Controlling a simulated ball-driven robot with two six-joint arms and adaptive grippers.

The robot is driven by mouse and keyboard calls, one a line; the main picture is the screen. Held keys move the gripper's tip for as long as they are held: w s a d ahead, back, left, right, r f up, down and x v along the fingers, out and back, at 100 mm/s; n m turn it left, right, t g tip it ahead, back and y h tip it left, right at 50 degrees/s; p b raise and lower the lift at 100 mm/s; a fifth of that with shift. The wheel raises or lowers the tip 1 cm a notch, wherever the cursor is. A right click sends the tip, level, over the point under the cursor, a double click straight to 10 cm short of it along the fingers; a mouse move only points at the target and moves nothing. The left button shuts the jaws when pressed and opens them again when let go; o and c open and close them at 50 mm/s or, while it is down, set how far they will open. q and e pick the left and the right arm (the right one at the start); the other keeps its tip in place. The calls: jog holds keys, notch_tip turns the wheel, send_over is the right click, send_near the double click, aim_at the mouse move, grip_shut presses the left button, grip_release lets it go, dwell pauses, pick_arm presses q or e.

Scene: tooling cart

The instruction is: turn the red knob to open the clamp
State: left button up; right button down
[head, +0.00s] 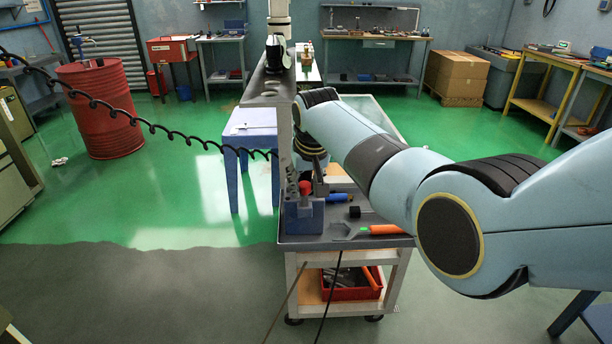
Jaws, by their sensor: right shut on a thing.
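The clamp (303,218) is a small blue-grey block at the near left corner of the cart top. The red knob (305,188) shows just above it. My right arm comes in from the right, and my right gripper (308,182) points down at the knob. Its dark fingers are shut on the red knob and partly cover it. The clamp's jaws are too small to make out. My left gripper is not in view.
The cart top (345,240) also carries an orange-handled tool (380,230), a small black block (354,212) and a blue-handled tool (338,198). A red bin (350,292) sits on the shelf below. A blue table (250,127) stands behind left.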

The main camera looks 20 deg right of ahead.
jog(key=shift+a+m+h, duration=0.1)
jog(key=shift+m+h, duration=0.2)
jog(key=shift+m, duration=0.6)
jog(key=m+h+b, duration=0.1)
jog(key=m, duration=0.1)
jog(key=shift+w+m+g, duration=0.1)
jog(key=shift+m+g, duration=0.2)
jog(key=shift+m, duration=0.1)
jog(key=m+b, duration=0.2)
jog(key=m+h+b, duration=0.1)
jog(key=m, duration=0.1)
jog(key=shift+a+f+g+b, duration=0.15)
jog(key=shift+g+b, duration=0.2)
jog(key=shift+g, duration=0.05)
jog(key=shift+m+g+h+b, duration=0.4)
jog(key=shift+m+h+b, duration=0.1)
jog(key=shift+m+b, duration=0.65)
jog(key=shift+r, duration=0.2)
jog(key=c, duration=1)
grip_release()
